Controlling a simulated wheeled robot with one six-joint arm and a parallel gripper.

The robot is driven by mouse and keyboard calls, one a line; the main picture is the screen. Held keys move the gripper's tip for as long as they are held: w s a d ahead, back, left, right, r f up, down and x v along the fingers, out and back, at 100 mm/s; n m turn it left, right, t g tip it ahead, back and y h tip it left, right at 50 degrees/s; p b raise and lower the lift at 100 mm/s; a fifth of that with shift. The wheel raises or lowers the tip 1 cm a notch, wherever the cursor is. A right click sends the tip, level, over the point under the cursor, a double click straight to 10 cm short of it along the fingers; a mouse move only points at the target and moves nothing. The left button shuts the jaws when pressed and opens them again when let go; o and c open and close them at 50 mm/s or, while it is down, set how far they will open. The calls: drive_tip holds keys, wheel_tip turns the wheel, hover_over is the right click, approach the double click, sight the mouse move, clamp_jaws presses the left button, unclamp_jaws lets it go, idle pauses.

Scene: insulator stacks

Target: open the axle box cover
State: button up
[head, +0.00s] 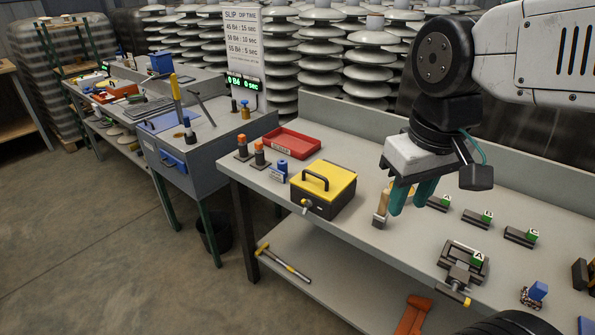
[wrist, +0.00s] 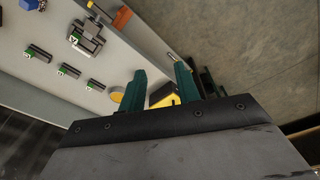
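The axle box appears to be the dark box (head: 320,203) with a yellow cover (head: 335,173) on the bench in the head view. The cover lies shut and has a black arched handle (head: 316,180) on top. A small latch or knob (head: 305,204) shows on its front. My gripper (head: 410,202) hangs over the bench to the right of the box, apart from it, green fingers pointing down. In the wrist view the two fingers (wrist: 160,70) stand apart with nothing between them. Part of the yellow cover (wrist: 163,98) shows beyond them, partly hidden.
A wooden-handled tool (head: 382,207) stands between box and gripper, close to the fingers. A vise-like fixture (head: 462,262) and labelled blocks (head: 480,217) lie to the right.

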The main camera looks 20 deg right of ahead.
drive_tip(key=w+a+n, duration=0.1)
drive_tip(key=w+n, duration=0.2)
drive_tip(key=w, duration=1.4)
drive_tip(key=n+h, duration=0.1)
drive_tip(key=n, duration=0.2)
approach(316, 174)
drive_tip(key=f, duration=0.5)
drive_tip(key=w+d+f, duration=0.1)
drive_tip(key=f, duration=0.1)
drive_tip(key=shift+f, duration=0.4)
drive_tip(key=shift+a, duration=0.1)
clamp_jaws()
